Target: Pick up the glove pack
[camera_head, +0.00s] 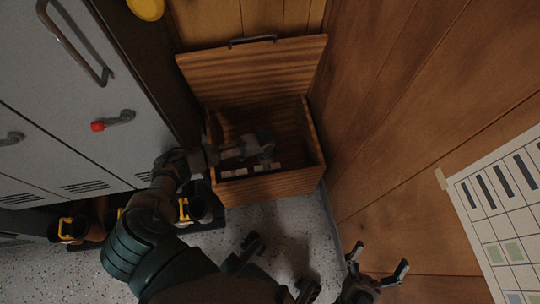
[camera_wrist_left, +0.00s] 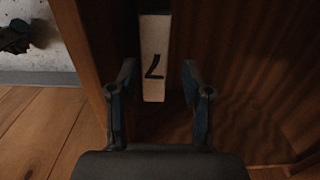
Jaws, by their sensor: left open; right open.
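My left gripper is open and empty.
The chest's lid (camera_head: 255,72) is raised against the back wall. Grey lockers (camera_head: 60,120) stand left, with boots (camera_head: 72,228) below. A wood-panelled wall with a paper chart (camera_head: 500,215) rises right.

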